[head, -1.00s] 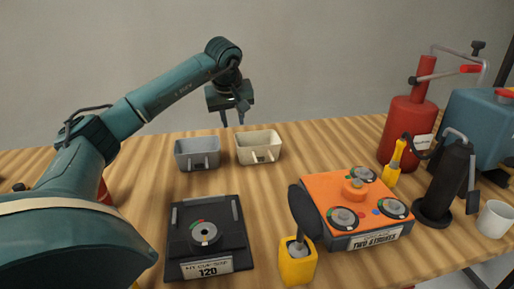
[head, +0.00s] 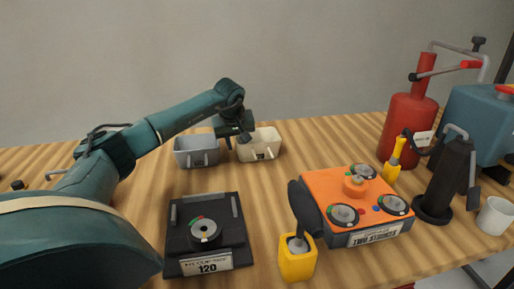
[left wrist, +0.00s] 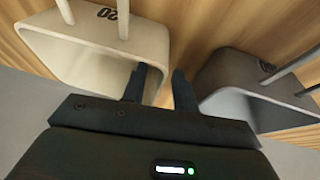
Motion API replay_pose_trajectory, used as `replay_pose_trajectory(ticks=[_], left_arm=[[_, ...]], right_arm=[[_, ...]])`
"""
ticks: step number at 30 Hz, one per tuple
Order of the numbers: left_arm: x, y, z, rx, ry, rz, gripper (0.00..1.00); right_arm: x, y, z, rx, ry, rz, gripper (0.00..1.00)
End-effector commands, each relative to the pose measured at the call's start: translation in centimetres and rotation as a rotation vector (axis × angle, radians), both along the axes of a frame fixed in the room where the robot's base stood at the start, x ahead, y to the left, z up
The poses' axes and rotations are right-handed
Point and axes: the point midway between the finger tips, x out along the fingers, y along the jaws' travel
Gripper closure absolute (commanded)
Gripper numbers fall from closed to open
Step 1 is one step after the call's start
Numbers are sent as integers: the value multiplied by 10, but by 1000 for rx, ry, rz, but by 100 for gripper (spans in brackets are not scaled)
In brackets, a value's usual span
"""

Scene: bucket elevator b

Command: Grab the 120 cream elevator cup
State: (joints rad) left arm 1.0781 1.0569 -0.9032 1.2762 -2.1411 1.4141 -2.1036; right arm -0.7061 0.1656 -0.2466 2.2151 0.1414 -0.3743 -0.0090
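The cream elevator cup (head: 266,145) stands on the wooden table at the back, right of a grey cup (head: 196,153). In the left wrist view the cream cup (left wrist: 75,45) is at upper left, with a partly visible "20" marking. My left gripper (head: 237,142) points down at the cream cup's left side, beside the gap between the cups. In the left wrist view its two fingers (left wrist: 160,88) are apart. One finger overlaps the cream cup's side wall and the other is over the gap; contact is unclear. My right gripper is out of view.
The grey cup (left wrist: 245,85) is close to the gripper's other side. A black "120" gauge (head: 212,232), an orange box (head: 340,187) and a yellow-based tool (head: 298,262) stand in front. A red cylinder (head: 407,130) is at right. The table behind the orange box is clear.

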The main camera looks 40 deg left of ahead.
Motion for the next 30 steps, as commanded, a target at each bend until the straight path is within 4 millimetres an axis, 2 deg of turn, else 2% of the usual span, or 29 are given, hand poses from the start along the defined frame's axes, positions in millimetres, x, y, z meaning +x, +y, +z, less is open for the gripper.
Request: replay_pose_trajectory(ticks=[4,14,30], left_arm=[[0,0,0,0,0,0,73],[0,0,0,1,1,0,100],[0,0,4,0,-2,1,100]], right_arm=[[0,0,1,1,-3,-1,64],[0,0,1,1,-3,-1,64],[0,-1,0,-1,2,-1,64]])
